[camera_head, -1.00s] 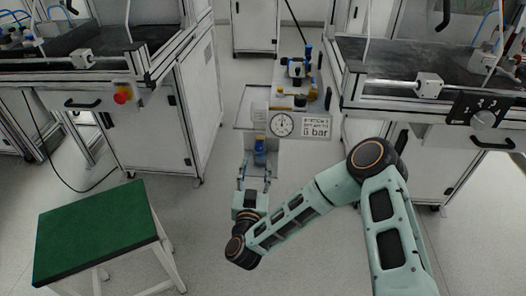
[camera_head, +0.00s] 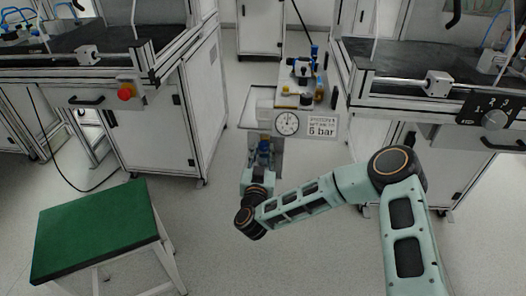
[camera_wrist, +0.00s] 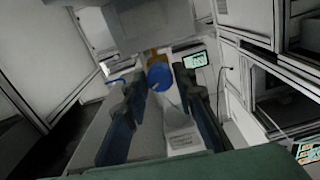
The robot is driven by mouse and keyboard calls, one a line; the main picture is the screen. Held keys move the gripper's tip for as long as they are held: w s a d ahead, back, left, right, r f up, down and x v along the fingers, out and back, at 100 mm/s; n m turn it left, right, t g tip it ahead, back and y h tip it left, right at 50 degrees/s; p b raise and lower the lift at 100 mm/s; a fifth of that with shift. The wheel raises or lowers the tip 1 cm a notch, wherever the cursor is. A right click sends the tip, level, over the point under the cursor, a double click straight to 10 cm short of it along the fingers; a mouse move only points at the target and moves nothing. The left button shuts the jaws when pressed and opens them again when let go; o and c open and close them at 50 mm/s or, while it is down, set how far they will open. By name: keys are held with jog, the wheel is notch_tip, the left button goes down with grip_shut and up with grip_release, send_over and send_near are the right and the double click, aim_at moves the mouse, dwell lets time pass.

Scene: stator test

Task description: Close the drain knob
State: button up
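The drain knob (camera_wrist: 159,76) is a small blue round knob under a brass-coloured fitting in the wrist view. In the head view a blue part (camera_head: 264,146) shows below the pressure gauge (camera_head: 287,123), partly hidden by my gripper. My gripper (camera_head: 263,158) is just below and in front of it. In the wrist view my gripper (camera_wrist: 160,88) is open, with one dark finger on each side of the knob's line. The knob appears between the fingertips. I cannot tell whether either finger touches it.
A sign reading 6 bar (camera_head: 321,127) is beside the gauge. A cart with small parts (camera_head: 300,88) stands behind. White workbenches (camera_head: 160,125) flank the aisle on both sides. A green-topped stool (camera_head: 97,228) stands at the front left. The floor between is clear.

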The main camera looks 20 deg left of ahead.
grip_shut()
jog(key=shift+r, duration=0.1)
jog(key=shift+m+p, duration=0.6)
jog(key=shift+m, duration=2.4)
jog(key=o, duration=0.5)
grip_release()
jog(key=shift+o, duration=0.2)
jog(key=shift+s, duration=0.1)
